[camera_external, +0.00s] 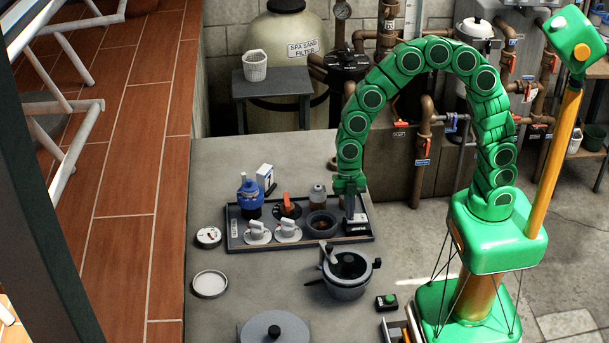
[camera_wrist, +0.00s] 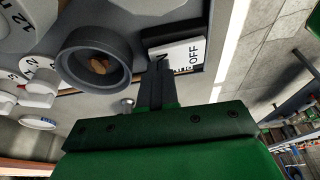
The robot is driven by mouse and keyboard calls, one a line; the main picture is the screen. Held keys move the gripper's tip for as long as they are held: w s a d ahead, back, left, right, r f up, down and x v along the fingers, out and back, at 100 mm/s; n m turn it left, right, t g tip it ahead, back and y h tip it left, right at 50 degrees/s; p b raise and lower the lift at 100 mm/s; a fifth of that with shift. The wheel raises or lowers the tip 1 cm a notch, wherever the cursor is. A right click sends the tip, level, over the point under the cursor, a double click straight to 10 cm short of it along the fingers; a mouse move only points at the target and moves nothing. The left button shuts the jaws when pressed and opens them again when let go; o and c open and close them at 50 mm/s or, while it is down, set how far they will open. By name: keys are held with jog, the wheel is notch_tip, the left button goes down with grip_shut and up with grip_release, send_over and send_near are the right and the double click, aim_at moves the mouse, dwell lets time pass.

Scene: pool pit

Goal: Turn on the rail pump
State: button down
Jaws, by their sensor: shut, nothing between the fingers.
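A grey cup-shaped fitting (camera_external: 320,224) with something brown inside sits just left of my gripper; it is close in the wrist view (camera_wrist: 95,58). White dials (camera_external: 257,233), an orange knob (camera_external: 287,203), a grey pot (camera_external: 346,276) and a lid (camera_external: 210,284) are nearby.

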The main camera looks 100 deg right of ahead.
jog(key=shift+w+f, duration=0.1)
jog(key=shift+f, duration=0.15)
jog(key=shift+s+r, duration=0.15)
jog(key=shift+s, duration=0.05)
jog(key=shift+s+r, duration=0.25)
jog(key=shift+s, duration=0.3)
jog(key=shift+r, duration=0.1)
jog(key=w+a+v, duration=0.1)
jog(key=w+v, duration=0.1)
jog(key=v, duration=1.1)
jog(key=shift+w+r, duration=0.25)
jog(key=shift+r, duration=0.1)
